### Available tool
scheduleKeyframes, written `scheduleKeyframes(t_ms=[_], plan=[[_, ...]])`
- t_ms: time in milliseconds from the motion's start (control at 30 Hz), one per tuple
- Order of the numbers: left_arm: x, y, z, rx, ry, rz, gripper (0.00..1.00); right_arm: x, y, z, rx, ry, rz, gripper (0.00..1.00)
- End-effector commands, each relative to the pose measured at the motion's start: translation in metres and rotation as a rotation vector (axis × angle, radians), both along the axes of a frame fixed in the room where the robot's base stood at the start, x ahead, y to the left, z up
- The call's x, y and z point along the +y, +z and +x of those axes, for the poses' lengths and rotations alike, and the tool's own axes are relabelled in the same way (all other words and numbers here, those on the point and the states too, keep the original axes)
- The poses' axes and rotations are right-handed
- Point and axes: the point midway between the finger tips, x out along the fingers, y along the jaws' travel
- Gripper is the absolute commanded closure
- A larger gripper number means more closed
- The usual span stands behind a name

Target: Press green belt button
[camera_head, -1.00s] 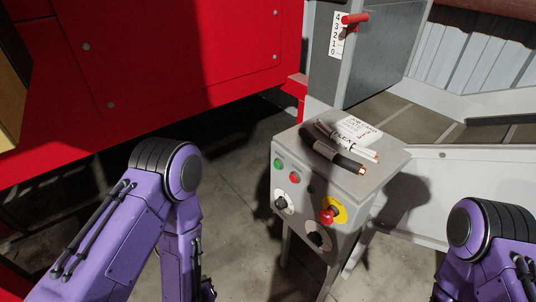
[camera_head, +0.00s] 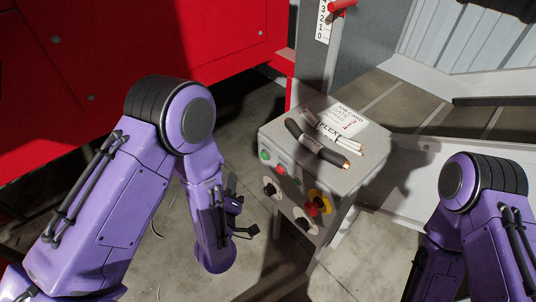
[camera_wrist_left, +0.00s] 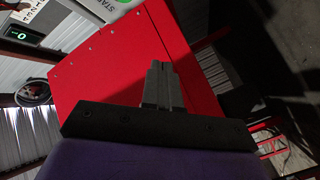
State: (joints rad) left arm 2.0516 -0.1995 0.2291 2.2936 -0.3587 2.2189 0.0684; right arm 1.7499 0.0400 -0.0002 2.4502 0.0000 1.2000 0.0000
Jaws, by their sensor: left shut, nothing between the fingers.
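The green button (camera_head: 264,155) is at the upper left of the sloping front of a grey control box (camera_head: 262,137). A red button (camera_head: 280,170) sits just right of it. My left gripper (camera_head: 248,231) hangs left of and below the box, apart from the green button. In the left wrist view its fingers (camera_wrist_left: 158,70) are together and empty, and the button is not recognisable there. My right arm enters at the right edge, with its gripper out of view.
The front also has black knobs (camera_head: 270,189) and a red mushroom button (camera_head: 318,206) on yellow. A job card (camera_head: 345,116) and cable pieces (camera_head: 318,144) lie on top. A red machine (camera_head: 150,40) stands behind left.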

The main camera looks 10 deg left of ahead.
Motion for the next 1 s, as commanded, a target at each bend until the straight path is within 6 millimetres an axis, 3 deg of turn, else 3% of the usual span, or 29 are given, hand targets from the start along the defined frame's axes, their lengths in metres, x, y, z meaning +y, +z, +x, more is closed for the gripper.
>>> scheduleKeyframes(t_ms=[167,700,1000], plan=[[0.001,0.0,0.001,0.001,0.007,0.0,1.0,0.0,0.0,0.0,0.0,0.0,0.0,0.57],[-0.045,-0.002,0.058,0.001,0.002,0.0,1.0,0.0,-0.004,0.0,0.0,0.0,0.0,0.57],[-0.054,-0.001,0.069,0.003,0.002,0.002,1.0,0.0,-0.005,0.0,0.0,0.0,0.0,0.57]])
